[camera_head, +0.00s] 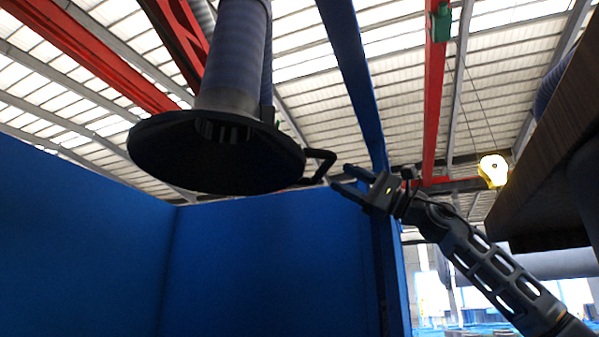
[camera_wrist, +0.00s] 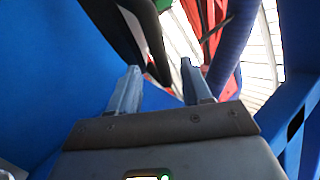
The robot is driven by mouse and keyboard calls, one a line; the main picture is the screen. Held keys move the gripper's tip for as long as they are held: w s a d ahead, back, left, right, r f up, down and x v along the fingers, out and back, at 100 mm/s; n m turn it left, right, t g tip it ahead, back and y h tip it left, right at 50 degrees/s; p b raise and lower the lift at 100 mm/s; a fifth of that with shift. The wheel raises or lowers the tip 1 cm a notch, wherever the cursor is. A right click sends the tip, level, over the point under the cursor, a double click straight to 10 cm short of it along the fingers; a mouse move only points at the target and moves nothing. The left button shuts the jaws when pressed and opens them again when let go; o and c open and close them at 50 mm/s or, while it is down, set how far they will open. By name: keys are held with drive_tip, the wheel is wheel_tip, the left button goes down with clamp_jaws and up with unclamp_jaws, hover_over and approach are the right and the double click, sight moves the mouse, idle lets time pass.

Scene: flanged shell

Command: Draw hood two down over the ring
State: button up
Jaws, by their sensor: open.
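A hood (camera_head: 215,155) with a wide black disc-shaped flange hangs from a ribbed grey-blue hose at the upper left of the head view. A black bent handle (camera_head: 321,158) sticks out from its right side. My gripper (camera_head: 345,180) is open just right of the handle, its fingers pointing at it, with nothing held. In the wrist view my gripper (camera_wrist: 160,82) shows two spread fingers, with a dark bar (camera_wrist: 150,40), seemingly the handle, just beyond and between them. Whether they touch cannot be told. The ring is not in view, and no number shows on the hood.
Blue panels (camera_head: 90,240) stand below and behind the hood, with a blue post (camera_head: 385,270) behind my gripper. A dark brown overhanging body (camera_head: 545,150) is at the right. The space directly under the hood looks clear.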

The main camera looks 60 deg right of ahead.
drive_tip(key=p+x, duration=0.2)
drive_tip(key=x, duration=0.6)
drive_tip(key=shift+w, duration=0.35)
drive_tip(key=shift+c, duration=0.5)
clamp_jaws()
